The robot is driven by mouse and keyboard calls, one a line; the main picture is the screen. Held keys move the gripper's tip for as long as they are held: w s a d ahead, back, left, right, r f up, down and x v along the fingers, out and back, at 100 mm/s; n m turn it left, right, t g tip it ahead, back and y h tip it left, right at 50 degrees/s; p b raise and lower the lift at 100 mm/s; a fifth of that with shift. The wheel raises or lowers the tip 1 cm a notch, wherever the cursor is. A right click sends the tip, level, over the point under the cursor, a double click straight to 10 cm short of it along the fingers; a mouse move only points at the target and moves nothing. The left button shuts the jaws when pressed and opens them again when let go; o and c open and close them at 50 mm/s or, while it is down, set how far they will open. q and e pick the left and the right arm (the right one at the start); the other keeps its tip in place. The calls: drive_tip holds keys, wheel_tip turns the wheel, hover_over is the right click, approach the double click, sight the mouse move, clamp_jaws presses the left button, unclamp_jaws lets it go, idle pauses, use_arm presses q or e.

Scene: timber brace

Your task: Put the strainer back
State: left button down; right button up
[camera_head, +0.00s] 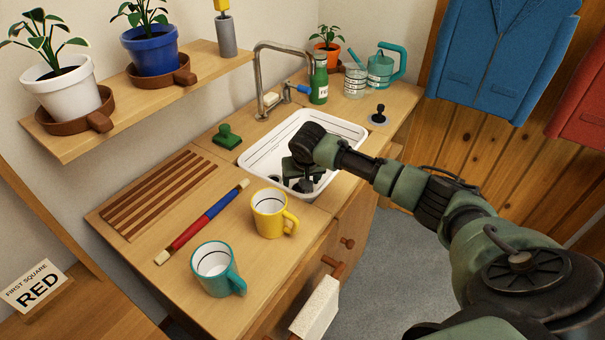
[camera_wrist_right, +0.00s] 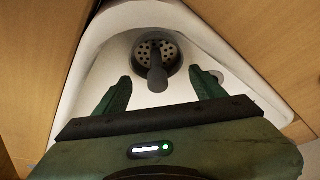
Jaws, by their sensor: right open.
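The dark strainer (camera_wrist_right: 157,66), a round perforated piece with an upright knob, is at the bottom of the white sink (camera_head: 259,155) in the right wrist view. I cannot tell whether it sits fully in the drain. In the head view the right gripper (camera_head: 301,172) reaches down into the sink and largely hides the strainer. My left gripper is not in view.
A black-knobbed plug (camera_head: 379,116) stands on the counter right of the sink. The tap (camera_head: 262,75) and green bottle (camera_head: 319,80) are behind it. A green stamp-like block (camera_head: 227,136) is left.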

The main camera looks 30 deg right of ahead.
drive_tip(key=v, duration=1.1)
drive_tip(key=shift+r+p, duration=0.2)
drive_tip(key=shift+p, duration=0.25)
